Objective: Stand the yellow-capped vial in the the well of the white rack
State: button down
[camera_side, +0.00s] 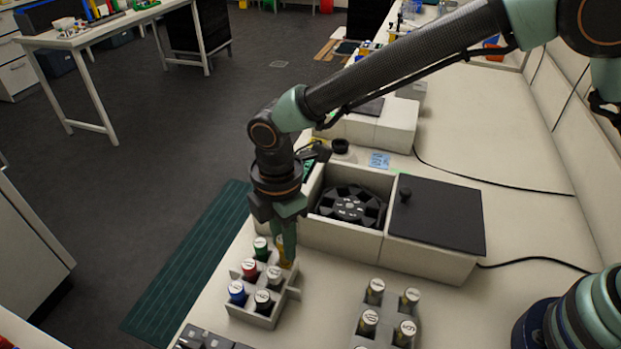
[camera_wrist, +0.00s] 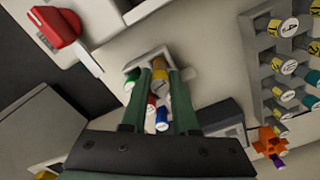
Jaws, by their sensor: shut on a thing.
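The yellow-capped vial (camera_side: 283,247) is between the fingers of my gripper (camera_side: 287,238), at the back right of the pale white rack (camera_side: 247,313). It also shows in the wrist view (camera_wrist: 160,72), between the two green fingers (camera_wrist: 158,80). My gripper is shut on it and points down. The fingers hide part of the vial, and I cannot tell whether its base is inside a well or just above it. The rack holds green (camera_side: 261,244), red (camera_side: 249,266) and blue (camera_side: 237,290) capped vials and pale-capped ones.
A second rack (camera_side: 360,341) with several pale-capped vials stands to the right. Behind is a white box with a dark rotor (camera_side: 350,205) and a dark lid (camera_side: 437,212). A dark device (camera_side: 205,340) sits at the front left. Bench between the racks is clear.

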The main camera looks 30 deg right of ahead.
jog(key=shift+f, duration=0.45)
dwell(0.5)
jog(key=shift+f, duration=0.35)
jog(key=shift+f, duration=0.6)
jog(key=c, duration=0.6)
grip_release()
jog(key=shift+r, duration=0.1)
jog(key=shift+r, duration=3.4)
